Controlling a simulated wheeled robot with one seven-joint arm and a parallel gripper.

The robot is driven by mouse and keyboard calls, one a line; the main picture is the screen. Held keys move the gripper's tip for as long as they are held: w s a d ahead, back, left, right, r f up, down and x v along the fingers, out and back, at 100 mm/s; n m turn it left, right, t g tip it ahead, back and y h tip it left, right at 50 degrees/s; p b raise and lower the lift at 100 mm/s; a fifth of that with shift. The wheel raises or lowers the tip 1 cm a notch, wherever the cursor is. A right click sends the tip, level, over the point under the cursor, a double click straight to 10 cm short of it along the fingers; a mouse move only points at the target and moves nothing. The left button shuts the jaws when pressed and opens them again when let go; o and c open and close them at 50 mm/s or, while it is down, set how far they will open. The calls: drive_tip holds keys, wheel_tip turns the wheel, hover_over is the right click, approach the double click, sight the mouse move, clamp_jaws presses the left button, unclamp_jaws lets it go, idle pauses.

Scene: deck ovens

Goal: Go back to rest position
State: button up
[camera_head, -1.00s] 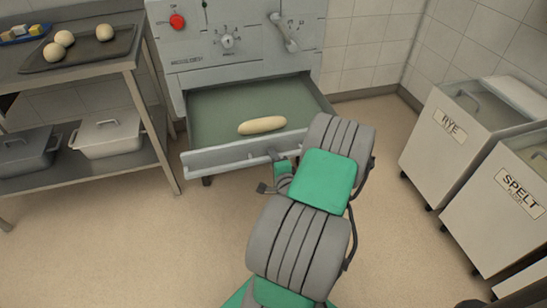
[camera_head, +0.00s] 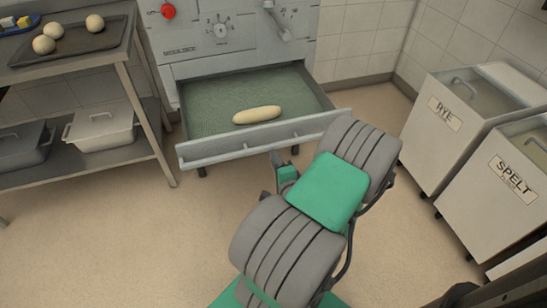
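My gripper (camera_head: 279,172) shows small beyond the green and grey links of my arm, just in front of the open drawer and apart from its front panel. The arm hides part of it, and I cannot tell whether its fingers are open or shut. The drawer (camera_head: 200,152) of the deck oven (camera_head: 240,45) is pulled out. A long pale dough piece (camera_head: 257,115) lies in it on the green-grey bottom.
At left a steel table (camera_head: 125,65) bears a dark tray (camera_head: 75,42) with dough balls; lidded bins (camera_head: 103,128) stand on its lower shelf. At right are the rye bin (camera_head: 460,125) and spelt bin (camera_head: 500,185). The floor at left front is clear.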

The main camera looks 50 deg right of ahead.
drive_tip(key=w+a+r+n+g+y+p, duration=0.2)
drive_tip(key=w+a+r+n+y+p, duration=0.15)
drive_tip(key=a+n, duration=0.35)
drive_tip(key=w+a+r+n+g+y+p, duration=0.1)
drive_tip(key=w+a+r+n+y+p, duration=0.3)
drive_tip(key=a, duration=0.4)
drive_tip(key=w+a+r+n+g+y+p, duration=0.2)
drive_tip(key=a+r+n+y+p, duration=0.15)
drive_tip(key=a+n, duration=0.4)
drive_tip(key=s+a+r+n+g+h+p, duration=0.1)
drive_tip(key=s+a+r+n+g+p, duration=0.1)
drive_tip(key=r, duration=0.7)
drive_tip(key=s+a+r+n+g+h+p, duration=0.2)
drive_tip(key=s+a+r+n+g+p, duration=0.1)
drive_tip(key=s+a+r, duration=0.4)
wheel_tip(320, 180, up, 2)
drive_tip(key=shift+s+r+n+p, duration=0.2)
drive_tip(key=shift+s+n+p, duration=0.15)
drive_tip(key=shift+s+p, duration=0.15)
